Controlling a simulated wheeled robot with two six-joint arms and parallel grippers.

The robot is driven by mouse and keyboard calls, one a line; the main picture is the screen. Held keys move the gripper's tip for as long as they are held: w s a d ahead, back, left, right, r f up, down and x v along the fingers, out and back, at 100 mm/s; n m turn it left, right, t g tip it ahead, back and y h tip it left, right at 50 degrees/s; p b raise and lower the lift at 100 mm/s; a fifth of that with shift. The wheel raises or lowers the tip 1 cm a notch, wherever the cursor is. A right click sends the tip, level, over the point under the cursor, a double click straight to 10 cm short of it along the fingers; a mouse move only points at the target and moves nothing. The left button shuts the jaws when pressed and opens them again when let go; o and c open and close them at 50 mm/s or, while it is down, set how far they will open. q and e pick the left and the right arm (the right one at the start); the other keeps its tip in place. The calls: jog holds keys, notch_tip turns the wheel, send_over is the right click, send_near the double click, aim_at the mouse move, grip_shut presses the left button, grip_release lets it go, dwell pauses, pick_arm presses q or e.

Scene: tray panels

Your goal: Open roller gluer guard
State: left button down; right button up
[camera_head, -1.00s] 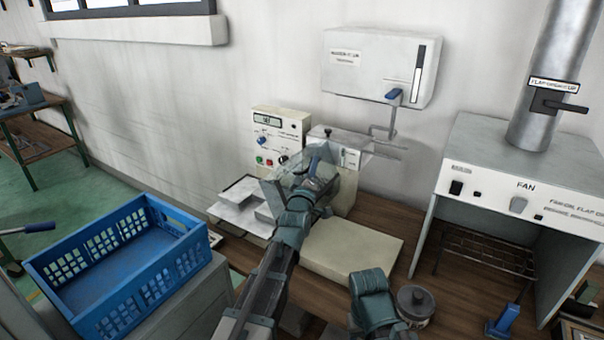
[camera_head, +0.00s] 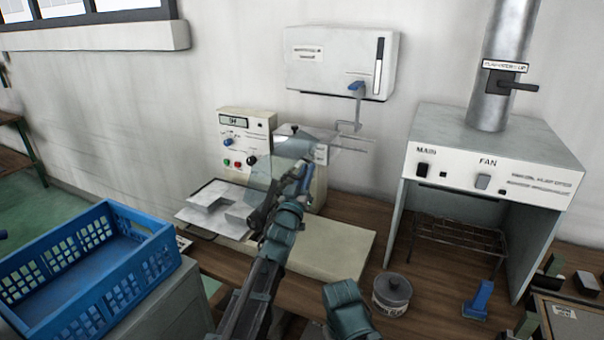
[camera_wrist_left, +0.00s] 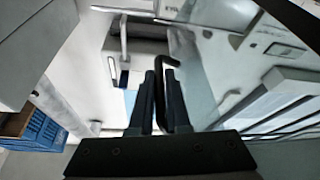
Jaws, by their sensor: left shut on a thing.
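The roller gluer (camera_head: 247,143) is a cream machine with a dial panel, a grey roller and a flat bed. Its clear guard (camera_head: 263,177) stands tilted over the bed; its exact angle is hard to tell. My left gripper (camera_head: 304,180) is at the guard's front right side, below the roller. In the left wrist view the left gripper (camera_wrist_left: 160,102) is shut on a thin dark hooked handle (camera_wrist_left: 171,63), which rises between its fingers. A teal part of my right arm shows at the bottom of the head view; its fingers are not visible.
A blue crate (camera_head: 152,226) stands at the left. A white wall box (camera_head: 335,60) hangs above.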

pick_arm(q)
jog(key=shift+s+d+f+m, duration=0.1)
jog(key=shift+d+f+m, duration=0.05)
jog(key=shift+m, duration=0.25)
jog(key=c, duration=1.2)
grip_release()
jog(key=shift+o, duration=0.2)
jog(key=b+v, duration=0.5)
jog(key=v, duration=0.9)
